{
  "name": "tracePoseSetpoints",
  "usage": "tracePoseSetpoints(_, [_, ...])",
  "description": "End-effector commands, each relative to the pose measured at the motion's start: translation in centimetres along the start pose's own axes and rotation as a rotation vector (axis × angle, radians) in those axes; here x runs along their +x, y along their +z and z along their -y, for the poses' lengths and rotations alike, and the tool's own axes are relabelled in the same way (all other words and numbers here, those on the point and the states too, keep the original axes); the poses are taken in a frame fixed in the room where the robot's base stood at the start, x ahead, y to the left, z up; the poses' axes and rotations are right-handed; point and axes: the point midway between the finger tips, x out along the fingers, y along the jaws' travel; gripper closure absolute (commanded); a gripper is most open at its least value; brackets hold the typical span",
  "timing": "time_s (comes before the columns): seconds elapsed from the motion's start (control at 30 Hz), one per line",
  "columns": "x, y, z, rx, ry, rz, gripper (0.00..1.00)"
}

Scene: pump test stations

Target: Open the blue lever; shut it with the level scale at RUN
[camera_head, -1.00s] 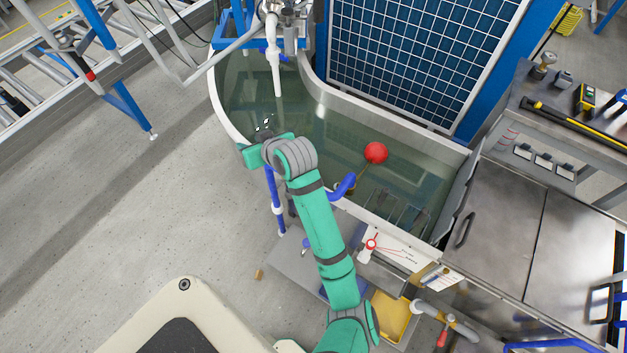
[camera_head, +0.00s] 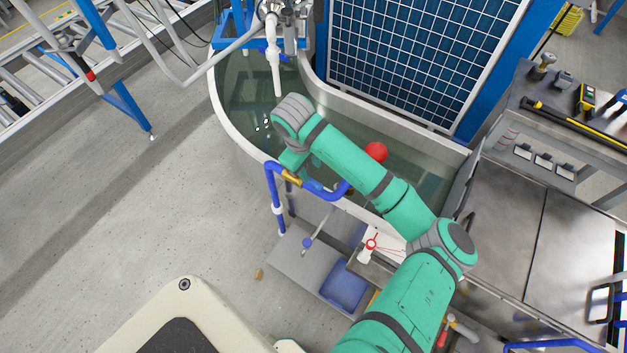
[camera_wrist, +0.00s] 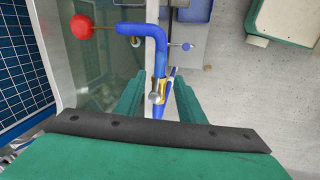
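A blue pipe (camera_head: 335,190) bends over the tank's rim and carries a brass valve (camera_head: 292,178). In the wrist view the valve (camera_wrist: 157,97) has a silver bolt, and a slim blue piece beside it looks like the blue lever (camera_wrist: 171,74). My gripper (camera_wrist: 156,85) is open, its two green fingers apart on either side of the valve in the picture. I cannot tell whether they touch it. The white level scale (camera_head: 366,256) has a red pointer (camera_head: 371,244); my arm hides part of it, and its lettering is unreadable. The red float ball (camera_head: 376,152) shows beside my arm.
The curved water tank (camera_head: 232,128) has a pale rim. A white spout (camera_head: 274,70) hangs over it. A grey shelf with a blue tray (camera_head: 345,284) lies below the pipe. A steel cabinet (camera_head: 490,225) stands at right. The floor at left is free.

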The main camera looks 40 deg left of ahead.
Motion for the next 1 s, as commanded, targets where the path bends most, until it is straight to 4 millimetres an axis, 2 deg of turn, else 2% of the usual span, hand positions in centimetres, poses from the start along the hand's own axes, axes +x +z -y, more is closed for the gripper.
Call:
tracePoseSetpoints(0.3, [5.4,0.0,0.0,0.002,-0.001,0.000,0.64])
tracePoseSetpoints(0.5, [8.3,0.0,0.0,0.002,-0.001,-0.001,0.64])
tracePoseSetpoints(0.7, [9.7,-0.1,0.0,0.001,0.000,-0.003,0.64])
tracePoseSetpoints(1.0, [9.9,-0.1,0.0,0.001,0.000,-0.004,0.64])
